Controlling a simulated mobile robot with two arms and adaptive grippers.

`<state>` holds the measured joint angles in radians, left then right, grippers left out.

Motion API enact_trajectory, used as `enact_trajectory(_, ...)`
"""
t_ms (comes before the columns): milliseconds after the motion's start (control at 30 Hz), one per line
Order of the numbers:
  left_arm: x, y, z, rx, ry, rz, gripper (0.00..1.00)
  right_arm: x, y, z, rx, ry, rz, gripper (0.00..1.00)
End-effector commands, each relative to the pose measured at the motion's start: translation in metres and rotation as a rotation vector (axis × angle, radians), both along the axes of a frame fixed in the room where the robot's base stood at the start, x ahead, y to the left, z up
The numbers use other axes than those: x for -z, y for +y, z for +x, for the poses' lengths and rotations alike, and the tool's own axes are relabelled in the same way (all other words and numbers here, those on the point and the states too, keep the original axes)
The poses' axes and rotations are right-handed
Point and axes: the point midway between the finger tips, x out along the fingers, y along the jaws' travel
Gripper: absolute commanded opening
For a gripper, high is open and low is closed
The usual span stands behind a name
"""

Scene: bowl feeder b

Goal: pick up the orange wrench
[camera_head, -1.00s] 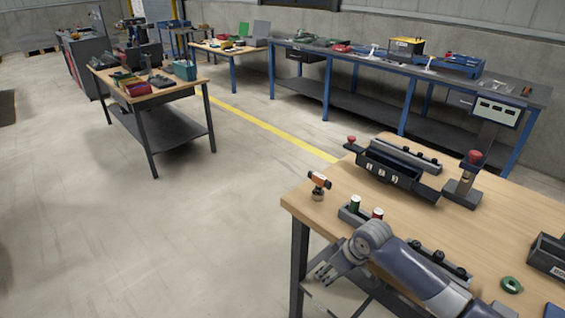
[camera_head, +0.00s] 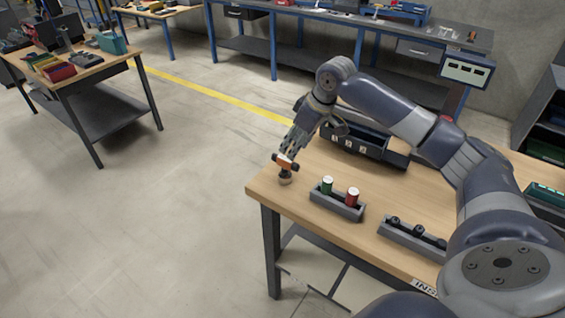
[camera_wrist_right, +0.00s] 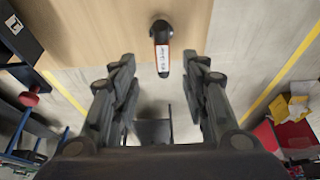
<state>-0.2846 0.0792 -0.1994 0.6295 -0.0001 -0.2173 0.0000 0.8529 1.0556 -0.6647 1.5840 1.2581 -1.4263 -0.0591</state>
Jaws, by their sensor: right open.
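A small orange-and-black tool (camera_head: 286,161), which I take for the orange wrench, stands on a small round grey base at the near left corner of the wooden table (camera_head: 262,186). In the right wrist view the tool (camera_wrist_right: 162,55) shows a dark head and a white label with red edges. It lies ahead of the fingers, in line with the gap between them. My right gripper (camera_head: 292,146) is open and empty, just above and behind the tool, pointing down towards it. In the wrist view the two fingers (camera_wrist_right: 161,82) stand wide apart. My left gripper is not in view.
A grey tray (camera_head: 338,206) with a green-and-white and a red-and-white cylinder stands right of the tool. Another grey tray (camera_head: 412,240) holds dark knobs. A dark numbered bin (camera_head: 352,146) sits behind my gripper. Open floor lies left of the table.

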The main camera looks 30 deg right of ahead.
Motion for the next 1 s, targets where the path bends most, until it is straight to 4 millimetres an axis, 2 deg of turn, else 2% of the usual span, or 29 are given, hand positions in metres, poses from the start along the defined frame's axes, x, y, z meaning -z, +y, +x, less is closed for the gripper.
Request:
enact_trajectory(100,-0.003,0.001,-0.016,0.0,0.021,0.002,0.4,0.016,0.003,0.006,-0.001,0.003,0.001,0.42)
enact_trajectory(300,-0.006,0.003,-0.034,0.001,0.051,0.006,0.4,0.03,0.006,0.012,-0.001,0.001,-0.001,0.42)
enact_trajectory(600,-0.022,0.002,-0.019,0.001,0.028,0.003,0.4,0.068,0.015,0.025,-0.001,0.001,0.0,0.42)
enact_trajectory(733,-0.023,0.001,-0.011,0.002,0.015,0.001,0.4,0.074,0.015,0.028,-0.001,-0.001,-0.001,0.42)
enact_trajectory(900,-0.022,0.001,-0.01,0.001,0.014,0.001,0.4,0.075,0.015,0.028,-0.001,-0.002,-0.001,0.42)
enact_trajectory(933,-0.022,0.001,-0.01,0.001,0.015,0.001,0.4,0.075,0.015,0.028,-0.001,-0.002,-0.002,0.37)
enact_trajectory(1000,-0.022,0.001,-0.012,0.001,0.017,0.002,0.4,0.075,0.015,0.028,-0.001,-0.002,-0.002,0.21)
